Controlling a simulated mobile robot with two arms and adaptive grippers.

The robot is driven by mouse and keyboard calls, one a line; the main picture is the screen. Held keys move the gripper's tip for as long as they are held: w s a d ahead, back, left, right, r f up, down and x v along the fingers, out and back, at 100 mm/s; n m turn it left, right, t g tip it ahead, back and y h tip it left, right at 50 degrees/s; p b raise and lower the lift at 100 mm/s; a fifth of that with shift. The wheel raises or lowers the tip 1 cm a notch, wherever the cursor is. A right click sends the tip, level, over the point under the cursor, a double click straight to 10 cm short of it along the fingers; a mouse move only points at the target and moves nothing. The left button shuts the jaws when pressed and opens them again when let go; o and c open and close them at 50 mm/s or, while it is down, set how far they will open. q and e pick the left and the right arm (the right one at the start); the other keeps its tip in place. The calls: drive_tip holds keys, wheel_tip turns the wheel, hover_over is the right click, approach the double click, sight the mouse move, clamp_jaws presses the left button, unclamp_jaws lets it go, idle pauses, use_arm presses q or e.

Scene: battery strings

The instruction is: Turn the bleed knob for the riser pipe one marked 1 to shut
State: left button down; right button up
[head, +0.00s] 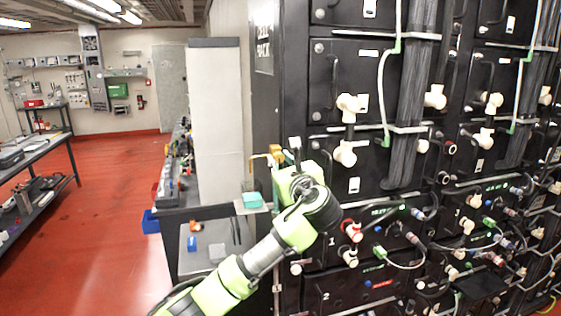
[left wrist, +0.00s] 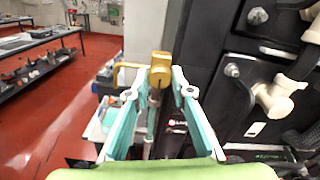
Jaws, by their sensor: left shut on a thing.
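A brass-yellow knob (left wrist: 160,68) sits at the top of a thin upright pipe (left wrist: 152,112) in the left wrist view. It also shows in the head view (head: 276,150), just beyond my left gripper (head: 287,158). The left gripper's teal-padded fingers (left wrist: 155,85) stand either side of the knob and are shut on it. A yellow bent pipe (left wrist: 122,68) is left of the knob. I cannot read a number on the pipe or knob, nor tell whether the knob is open or shut. The right gripper is not in view.
A tall black battery rack (head: 340,190) with cables and white fittings stands close on the right; its lower panels carry 1 and 2. A grey cabinet (head: 218,110) and a cluttered bench (head: 180,210) are on the left. The red floor (head: 100,200) beyond is clear.

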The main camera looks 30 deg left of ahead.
use_arm(q)
drive_tip(key=shift+f, duration=0.2)
idle(0.4)
drive_tip(key=c, duration=1.8)
unclamp_jaws()
drive_tip(key=shift+r, duration=0.1)
drive_tip(key=v, duration=1.2)
